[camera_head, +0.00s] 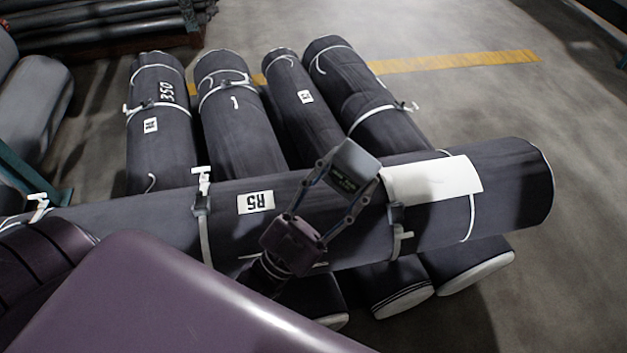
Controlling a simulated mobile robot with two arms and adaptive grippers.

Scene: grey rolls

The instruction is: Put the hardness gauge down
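The hardness gauge (356,163) is a small grey box with a dark display. It sits between the fingertips of my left gripper (350,182), which is shut on it. The gripper reaches up from the lower left over the large dark roll (330,210) that lies across the others. The gauge shows in front of this roll's far edge, just left of a white sheet (433,180). I cannot tell whether the gauge touches the roll. My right gripper is not in view.
Several dark rolls (232,125) lie side by side under the crosswise roll, tied with white straps. A white label (256,202) marks the top roll. More rolls (95,25) lie at the back left. The grey floor (575,110) at right is clear.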

